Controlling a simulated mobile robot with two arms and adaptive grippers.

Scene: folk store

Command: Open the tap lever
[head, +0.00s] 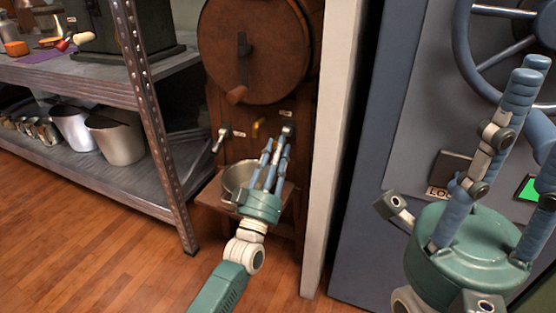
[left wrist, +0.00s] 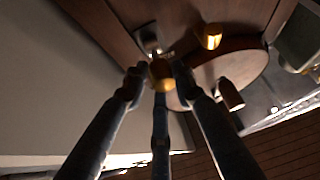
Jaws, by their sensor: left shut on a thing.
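The brown wooden barrel (head: 258,50) with a crank stands on a wooden stand. Below it are a left lever (head: 222,138), a brass spout (head: 258,127) and a right lever mount (head: 287,130). My left gripper (head: 277,148) is at the right lever, its fingers covering the handle in the head view. In the left wrist view my left gripper (left wrist: 155,78) is shut around an amber knob (left wrist: 161,72) below a pale metal mount (left wrist: 150,40). My right gripper (head: 515,105) is open and empty, raised at the right in front of the blue-grey cabinet.
A metal pot (head: 236,180) stands on the stand's low shelf, under the spout. A metal rack (head: 150,110) with pots and a dark machine is at the left. A white post (head: 335,130) and the blue-grey cabinet (head: 400,150) with a wheel close in the right side.

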